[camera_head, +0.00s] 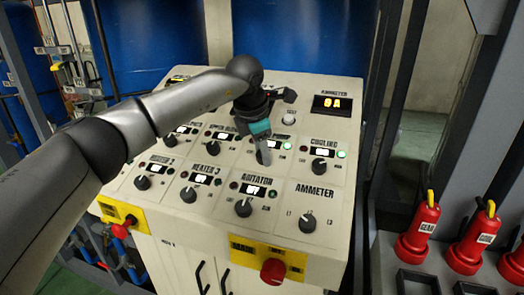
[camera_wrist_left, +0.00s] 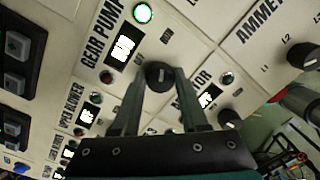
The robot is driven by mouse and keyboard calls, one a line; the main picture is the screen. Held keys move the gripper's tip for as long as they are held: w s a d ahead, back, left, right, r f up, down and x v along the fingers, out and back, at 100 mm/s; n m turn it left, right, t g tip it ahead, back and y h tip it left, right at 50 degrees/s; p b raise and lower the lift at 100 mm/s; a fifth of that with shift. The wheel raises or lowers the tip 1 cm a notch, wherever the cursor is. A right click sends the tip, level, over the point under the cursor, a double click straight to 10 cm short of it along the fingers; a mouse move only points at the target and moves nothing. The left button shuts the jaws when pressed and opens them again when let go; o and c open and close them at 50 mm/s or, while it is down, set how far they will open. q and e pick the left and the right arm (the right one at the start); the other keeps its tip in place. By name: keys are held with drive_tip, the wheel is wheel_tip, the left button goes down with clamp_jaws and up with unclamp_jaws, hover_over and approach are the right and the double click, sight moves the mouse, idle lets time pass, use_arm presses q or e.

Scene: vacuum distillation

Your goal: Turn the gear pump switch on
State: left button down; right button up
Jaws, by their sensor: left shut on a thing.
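The gear pump switch (camera_wrist_left: 159,74) is a round black knob below the "GEAR PUMP" label in the left wrist view. Its green lamp (camera_wrist_left: 143,13) is lit, and its small display (camera_wrist_left: 123,47) glows white, with text I cannot read surely. My left gripper (camera_wrist_left: 160,84) is shut on this knob, one finger on each side. In the head view my left gripper (camera_head: 264,157) points down at the sloped panel, and hides the knob and most of its label. My right gripper is not in view.
The cream control panel (camera_head: 338,193) carries other knobs close by, including the agitator knob (camera_head: 243,208) and cooling knob (camera_head: 318,166). Red emergency buttons, one at the front (camera_head: 273,271), sit on yellow plates. Red tagged devices (camera_head: 417,240) stand at the right.

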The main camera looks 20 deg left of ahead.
use_arm(q)
drive_tip(key=shift+r, duration=0.1)
drive_tip(key=shift+c, duration=2.2)
unclamp_jaws()
drive_tip(key=b+v, duration=0.2)
drive_tip(key=v, duration=1.3)
